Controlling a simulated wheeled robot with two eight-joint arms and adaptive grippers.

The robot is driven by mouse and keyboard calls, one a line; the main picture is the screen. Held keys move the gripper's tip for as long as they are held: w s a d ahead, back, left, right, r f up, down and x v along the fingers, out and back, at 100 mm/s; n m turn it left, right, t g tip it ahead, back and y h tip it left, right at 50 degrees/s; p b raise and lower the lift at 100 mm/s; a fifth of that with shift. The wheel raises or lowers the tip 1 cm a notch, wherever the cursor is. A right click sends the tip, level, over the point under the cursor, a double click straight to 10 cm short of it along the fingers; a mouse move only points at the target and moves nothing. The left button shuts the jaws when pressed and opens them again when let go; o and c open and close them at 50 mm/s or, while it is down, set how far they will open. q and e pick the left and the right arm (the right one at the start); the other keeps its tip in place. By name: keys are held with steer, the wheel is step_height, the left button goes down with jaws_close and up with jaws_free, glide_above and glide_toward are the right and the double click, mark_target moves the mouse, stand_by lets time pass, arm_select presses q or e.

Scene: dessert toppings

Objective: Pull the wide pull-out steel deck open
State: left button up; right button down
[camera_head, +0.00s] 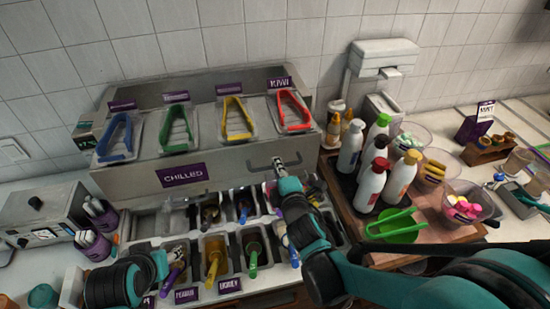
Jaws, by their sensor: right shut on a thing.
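The wide steel deck (228,160) stands against the tiled wall, its front face bearing a purple CHILLED label and a bar handle (258,167). Blue, green, yellow and red tongs rest on lidded pans on its top. My right gripper (277,165) is at the handle, right of the deck front's middle, and is shut on it; the fingers are small and partly hidden by the wrist. My left arm shows at the lower left, but I cannot make out its fingers.
Topping wells with ladles (216,258) lie in front of and below the deck. White squeeze bottles (371,186) and a green bowl with tongs (396,227) stand on a wooden tray to the right. A steel appliance (40,212) stands at the left.

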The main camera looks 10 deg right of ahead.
steer(key=shift+s, duration=0.15)
steer(key=c, duration=1.6)
jaws_free()
steer(key=shift+s, duration=0.1)
steer(key=v, duration=0.7)
steer(key=shift+s, duration=0.2)
